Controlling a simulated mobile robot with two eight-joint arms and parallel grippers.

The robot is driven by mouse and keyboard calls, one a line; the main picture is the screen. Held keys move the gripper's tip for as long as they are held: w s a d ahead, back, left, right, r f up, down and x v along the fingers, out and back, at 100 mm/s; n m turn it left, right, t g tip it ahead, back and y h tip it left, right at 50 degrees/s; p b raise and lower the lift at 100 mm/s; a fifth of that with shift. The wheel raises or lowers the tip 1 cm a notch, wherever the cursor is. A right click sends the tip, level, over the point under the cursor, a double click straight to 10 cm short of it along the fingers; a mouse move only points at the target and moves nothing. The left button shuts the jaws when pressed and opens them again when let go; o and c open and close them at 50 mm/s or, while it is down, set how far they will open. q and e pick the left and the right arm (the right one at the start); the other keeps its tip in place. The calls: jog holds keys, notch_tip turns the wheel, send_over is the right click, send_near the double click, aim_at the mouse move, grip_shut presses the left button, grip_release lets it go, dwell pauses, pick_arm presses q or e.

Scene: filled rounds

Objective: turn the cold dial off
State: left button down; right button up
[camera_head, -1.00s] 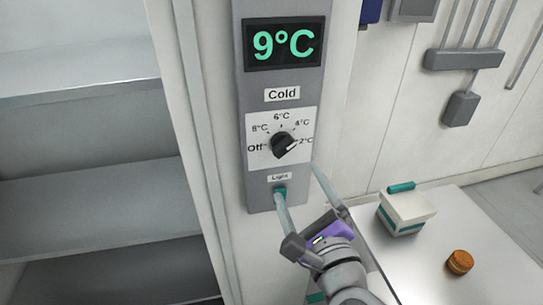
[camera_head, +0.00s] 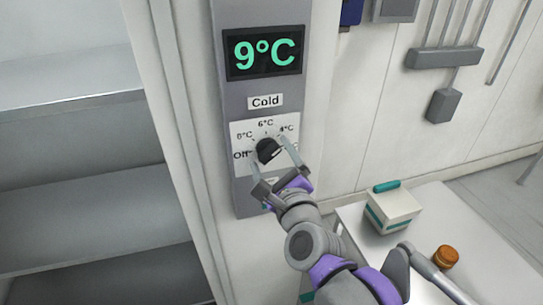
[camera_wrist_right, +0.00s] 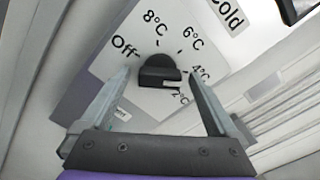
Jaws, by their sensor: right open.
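The cold dial (camera_head: 268,150) is a black knob on a white plate marked Off, 8°C, 6°C, 4°C and 2°C, on a grey panel (camera_head: 235,105). In the right wrist view the dial (camera_wrist_right: 159,72) has its pale mark toward the 2°C label. My right gripper (camera_head: 270,160) is at the dial, open, with one finger on each side of it. In the right wrist view the gripper (camera_wrist_right: 163,85) shows gaps between its fingers and the knob. My left gripper is not in view.
A display (camera_head: 263,48) above the dial reads 9°C. Grey shelves (camera_head: 80,130) stand at the left. A white table (camera_head: 480,235) at the lower right bears a white and teal box (camera_head: 392,212) and an orange-brown round jar (camera_head: 445,257).

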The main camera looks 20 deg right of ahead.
jog(key=shift+w, duration=0.1)
jog(key=shift+c, duration=0.3)
jog(key=c, duration=1.3)
